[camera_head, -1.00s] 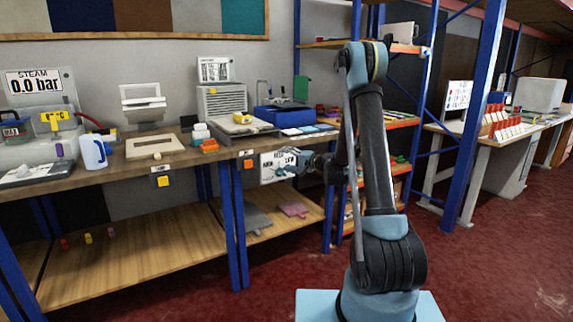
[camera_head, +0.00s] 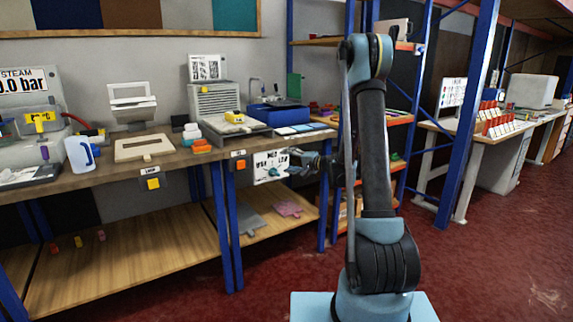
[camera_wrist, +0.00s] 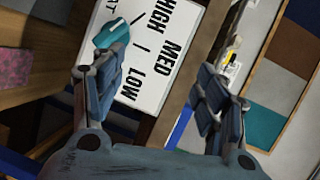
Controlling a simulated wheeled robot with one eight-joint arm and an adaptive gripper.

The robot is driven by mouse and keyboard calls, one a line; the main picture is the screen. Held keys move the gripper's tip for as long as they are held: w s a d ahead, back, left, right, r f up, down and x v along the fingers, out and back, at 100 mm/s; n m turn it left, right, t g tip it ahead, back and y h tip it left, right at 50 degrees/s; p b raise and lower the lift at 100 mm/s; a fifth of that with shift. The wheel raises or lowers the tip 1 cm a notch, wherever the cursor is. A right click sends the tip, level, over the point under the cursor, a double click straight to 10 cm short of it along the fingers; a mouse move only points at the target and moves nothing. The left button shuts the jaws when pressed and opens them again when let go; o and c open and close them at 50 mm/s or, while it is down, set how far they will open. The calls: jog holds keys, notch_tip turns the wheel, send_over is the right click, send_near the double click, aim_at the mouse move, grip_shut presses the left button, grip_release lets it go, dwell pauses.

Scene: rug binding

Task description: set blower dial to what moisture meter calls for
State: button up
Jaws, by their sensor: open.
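The blower dial is a teal knob (camera_wrist: 113,33) on a white panel (camera_wrist: 150,75) marked HIGH, MED and LOW, with another label cut off. The panel (camera_head: 260,174) also shows in the head view, hung on the workbench front. I cannot tell which mark the knob points to. My gripper (camera_wrist: 157,72) is open and empty in front of the panel, its left finger close below the knob in the wrist view. Contact is not clear. In the head view my gripper (camera_head: 303,163) is just right of the panel. A small yellow device (camera_head: 234,117), perhaps the moisture meter, has no readable display.
A blue rack post (camera_head: 470,115) stands right of my arm. Red floor at the right is clear.

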jog(key=s+a+r+v, duration=0.1)
jog(key=r+v, duration=0.1)
jog(key=v, duration=1.1)
jog(key=shift+s+r, duration=0.25)
jog(key=shift+s, duration=0.15)
dwell(0.9)
jog(key=shift+a, duration=0.15)
